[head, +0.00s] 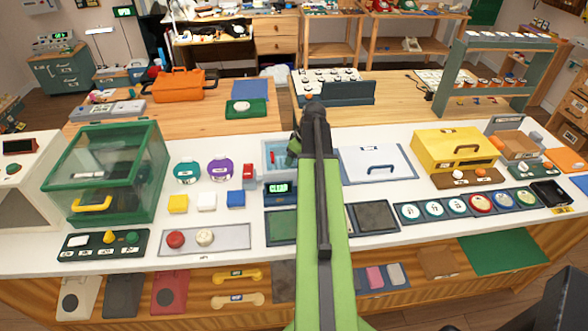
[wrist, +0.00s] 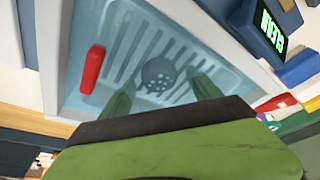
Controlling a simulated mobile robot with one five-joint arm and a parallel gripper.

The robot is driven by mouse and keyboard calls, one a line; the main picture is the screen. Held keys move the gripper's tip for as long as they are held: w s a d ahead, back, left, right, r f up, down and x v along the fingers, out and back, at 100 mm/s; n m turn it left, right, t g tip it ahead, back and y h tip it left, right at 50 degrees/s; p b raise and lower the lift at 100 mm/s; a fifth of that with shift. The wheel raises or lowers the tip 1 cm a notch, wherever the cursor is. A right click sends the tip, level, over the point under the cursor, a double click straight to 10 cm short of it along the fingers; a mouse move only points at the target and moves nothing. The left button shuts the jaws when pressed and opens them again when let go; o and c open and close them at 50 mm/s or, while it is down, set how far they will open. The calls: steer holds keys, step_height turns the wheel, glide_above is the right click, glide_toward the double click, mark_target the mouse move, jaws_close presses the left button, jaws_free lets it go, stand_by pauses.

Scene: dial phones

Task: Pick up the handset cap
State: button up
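The handset cap appears to be the round grey perforated disc (wrist: 160,74) in the wrist view. It lies on the ribbed floor of a pale blue tray (wrist: 112,22). My gripper (wrist: 163,90) is open, its two green fingers apart with the cap between and just beyond their tips. Nothing shows between the fingers as held. I cannot tell how high the tips are above the tray floor. In the head view my gripper is over the blue tray (head: 270,147), and my arm hides much of it; I cannot make out the cap there.
A red bar (wrist: 92,70) lies in the tray left of the fingers. A small display box (head: 279,189) stands in front of the tray. A green glass case (head: 105,170) is to the left. A white board with a handle (head: 378,165) is close on the right.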

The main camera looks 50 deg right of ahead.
mark_target(296, 162)
steer(key=c, duration=1.5)
steer(key=shift+r, duration=0.15)
steer(key=shift+c, duration=0.2)
step_height(296, 162, up, 4)
steer(key=p, duration=0.4)
steer(key=shift+r+p, duration=0.2)
steer(key=shift+p, duration=0.1)
steer(key=s+a+r+p, duration=0.5)
steer(key=s+r+p, duration=0.1)
steer(key=s, duration=0.4)
steer(key=shift+s+r, duration=0.2)
steer(key=shift+s, duration=0.1)
